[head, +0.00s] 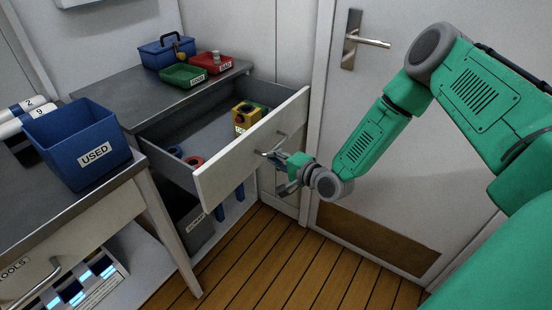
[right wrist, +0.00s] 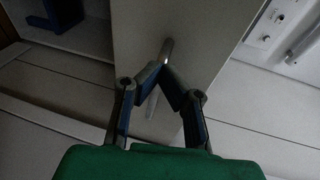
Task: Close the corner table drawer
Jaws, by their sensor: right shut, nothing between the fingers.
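The corner table (head: 182,101) has a dark grey top and stands against the back wall. Its drawer (head: 255,147) is pulled out, with a pale front panel facing right. Inside the drawer are a yellow block-like item (head: 245,116) and small red and blue rings (head: 192,161). My right gripper (head: 268,156) is at the drawer front beside its metal handle (head: 282,138). In the right wrist view the gripper (right wrist: 160,68) has its fingertips together, close to the handle (right wrist: 166,50); I cannot tell whether they touch it. My left gripper is not in view.
A blue bin labelled USED (head: 80,147) stands on the nearer table at left. A blue toolbox (head: 167,50), a red tray (head: 211,62) and a green tray (head: 184,76) sit on the corner table. A door (head: 400,120) is behind my right arm. The wooden floor (head: 290,260) is clear.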

